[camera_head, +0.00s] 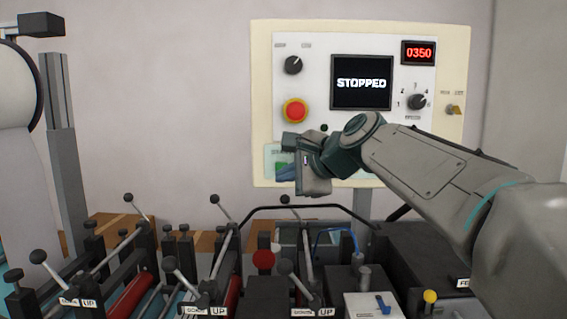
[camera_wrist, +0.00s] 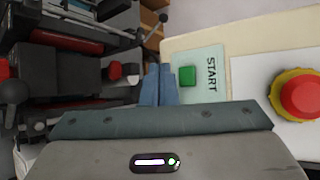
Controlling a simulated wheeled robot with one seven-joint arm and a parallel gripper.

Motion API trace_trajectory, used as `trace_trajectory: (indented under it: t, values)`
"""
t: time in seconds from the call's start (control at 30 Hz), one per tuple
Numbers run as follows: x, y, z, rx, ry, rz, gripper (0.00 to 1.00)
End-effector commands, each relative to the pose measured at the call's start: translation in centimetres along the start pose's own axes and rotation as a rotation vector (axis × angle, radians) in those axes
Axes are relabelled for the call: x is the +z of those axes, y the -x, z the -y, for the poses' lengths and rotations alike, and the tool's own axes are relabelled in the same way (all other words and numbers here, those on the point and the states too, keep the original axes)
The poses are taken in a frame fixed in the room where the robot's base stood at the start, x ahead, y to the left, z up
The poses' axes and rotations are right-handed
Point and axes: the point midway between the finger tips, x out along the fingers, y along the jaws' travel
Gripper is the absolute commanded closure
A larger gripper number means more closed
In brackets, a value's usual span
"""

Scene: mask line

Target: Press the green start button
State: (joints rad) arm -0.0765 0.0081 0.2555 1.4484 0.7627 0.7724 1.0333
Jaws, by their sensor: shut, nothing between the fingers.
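The green start button (camera_wrist: 188,75) is a small green square on a pale green plate marked START (camera_wrist: 211,75), in the wrist view. My gripper's two blue-grey fingers (camera_wrist: 158,72) are shut and empty, just left of the button in that view. I cannot tell whether they touch the panel. In the head view my gripper (camera_head: 287,174) is in front of the lower left of the control panel (camera_head: 262,90) and hides most of the button's area. The panel's screen (camera_head: 361,83) reads STOPPED.
A red stop button (camera_head: 295,111) with a yellow ring sits above the start plate; it also shows at right in the wrist view (camera_wrist: 302,96). Knobs and a red 0350 display (camera_head: 419,52) are on the panel. Machine rails and ball-ended levers (camera_head: 170,264) crowd the space below.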

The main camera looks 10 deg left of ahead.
Motion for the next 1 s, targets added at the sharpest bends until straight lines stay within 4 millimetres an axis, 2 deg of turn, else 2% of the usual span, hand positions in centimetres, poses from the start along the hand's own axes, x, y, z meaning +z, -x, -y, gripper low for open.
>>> trace_trajectory:
  t: [0.13, 0.4, 1.0]
  values:
    - [-0.8, -1.2, 1.2, 0.001, -0.001, 0.001, 1.00]
    - [-1.7, -2.3, 1.7, 0.001, 0.000, 0.000, 1.00]
    - [-1.7, -2.4, 1.7, 0.000, 0.000, 0.000, 1.00]
